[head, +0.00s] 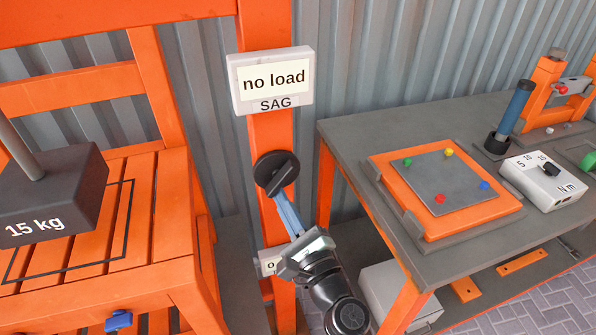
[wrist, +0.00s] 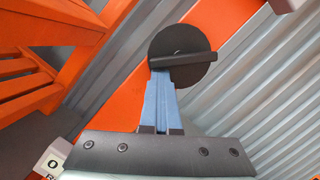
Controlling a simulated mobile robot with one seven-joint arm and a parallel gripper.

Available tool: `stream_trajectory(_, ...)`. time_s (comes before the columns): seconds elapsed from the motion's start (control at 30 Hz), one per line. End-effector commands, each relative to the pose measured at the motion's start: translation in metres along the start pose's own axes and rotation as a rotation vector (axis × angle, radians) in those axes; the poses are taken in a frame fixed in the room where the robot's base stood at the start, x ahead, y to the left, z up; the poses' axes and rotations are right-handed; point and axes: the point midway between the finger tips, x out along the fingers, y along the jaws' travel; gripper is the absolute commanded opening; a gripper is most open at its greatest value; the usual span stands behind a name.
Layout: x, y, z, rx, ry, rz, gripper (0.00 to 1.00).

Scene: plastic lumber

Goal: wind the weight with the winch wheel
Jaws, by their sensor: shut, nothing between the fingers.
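The winch wheel (head: 276,174) is a dark disc with a bar-shaped handle, mounted on the orange post. In the wrist view the wheel (wrist: 178,58) sits just past my fingertips, its bar lying across the disc. My gripper (head: 282,200) has blue fingers, shut and empty, with the tips at the wheel's lower edge; I cannot tell if they touch it. The dark weight (head: 52,195), marked "15 kg", hangs on a grey rod above the left part of the orange slatted chair (head: 150,205). The display (head: 272,80) above the wheel reads "no load" over "SAG".
A grey workbench (head: 350,135) on the right holds an orange board with coloured pegs (head: 445,180), a torque box (head: 545,180) and a blue-handled tool (head: 512,115). A small labelled box (head: 268,263) is low on the post, beside my arm. A light box (head: 395,290) stands under the bench.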

Motion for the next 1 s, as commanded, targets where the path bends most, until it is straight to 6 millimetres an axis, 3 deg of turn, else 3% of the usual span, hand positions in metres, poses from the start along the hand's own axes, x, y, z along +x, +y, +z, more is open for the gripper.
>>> stream_trajectory(1.0,0.0042,0.0051,0.0108,0.159,-0.015,-0.034,0.00)
